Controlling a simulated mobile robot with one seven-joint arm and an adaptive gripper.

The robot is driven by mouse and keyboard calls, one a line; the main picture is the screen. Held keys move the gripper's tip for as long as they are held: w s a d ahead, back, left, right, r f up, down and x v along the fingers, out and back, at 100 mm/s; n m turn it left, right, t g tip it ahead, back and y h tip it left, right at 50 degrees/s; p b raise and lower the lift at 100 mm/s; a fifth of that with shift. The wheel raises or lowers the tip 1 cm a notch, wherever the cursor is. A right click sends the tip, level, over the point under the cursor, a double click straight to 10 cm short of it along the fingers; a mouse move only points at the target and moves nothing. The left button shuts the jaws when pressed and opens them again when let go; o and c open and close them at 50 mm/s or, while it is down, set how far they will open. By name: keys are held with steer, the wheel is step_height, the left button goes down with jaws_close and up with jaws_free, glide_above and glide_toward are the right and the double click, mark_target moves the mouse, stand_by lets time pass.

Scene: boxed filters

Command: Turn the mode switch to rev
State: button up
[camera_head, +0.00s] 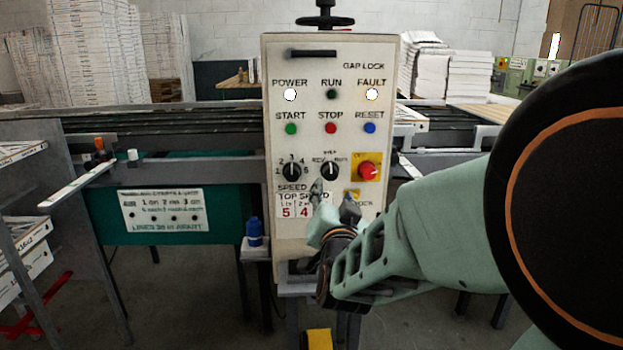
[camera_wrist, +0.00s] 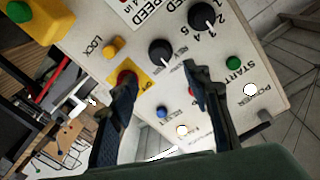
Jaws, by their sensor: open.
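The mode switch (camera_head: 329,170) is a round black knob on the front of the pale control panel (camera_head: 270,110), right of the speed knob. Its white mark points about straight up, between the REV label on its left and a label on its right. In the wrist view the mode switch (camera_wrist: 160,50) lies beyond the fingertips, upper middle. My gripper (camera_head: 334,196) is open and empty in front of the panel, just below the switch in the head view. In the wrist view its fingers (camera_wrist: 160,78) are spread, with the switch roughly between but ahead of them, apparently untouched.
The speed knob (camera_head: 291,172) is close on the left. A red button on a yellow plate (camera_head: 367,171) is close on the right. Green, red and blue buttons sit above, and a yellow lock part (camera_wrist: 114,47) below. A blue bottle (camera_head: 254,232) stands left of the panel's foot.

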mark_target(331, 175)
steer(key=w, duration=1)
steer(key=shift+w+d+b, duration=0.3)
steer(key=shift+d, duration=0.05)
steer(key=c, duration=1.1)
steer(key=shift+c, duration=0.2)
steer(key=n+b, duration=0.3)
steer(key=n, duration=0.1)
steer(key=shift+f+n, duration=0.1)
steer(key=shift+n, duration=0.2)
steer(key=shift+n+t+b, duration=0.3)
steer(key=shift+n+b, duration=0.55)
steer(key=shift+n, duration=1.45)
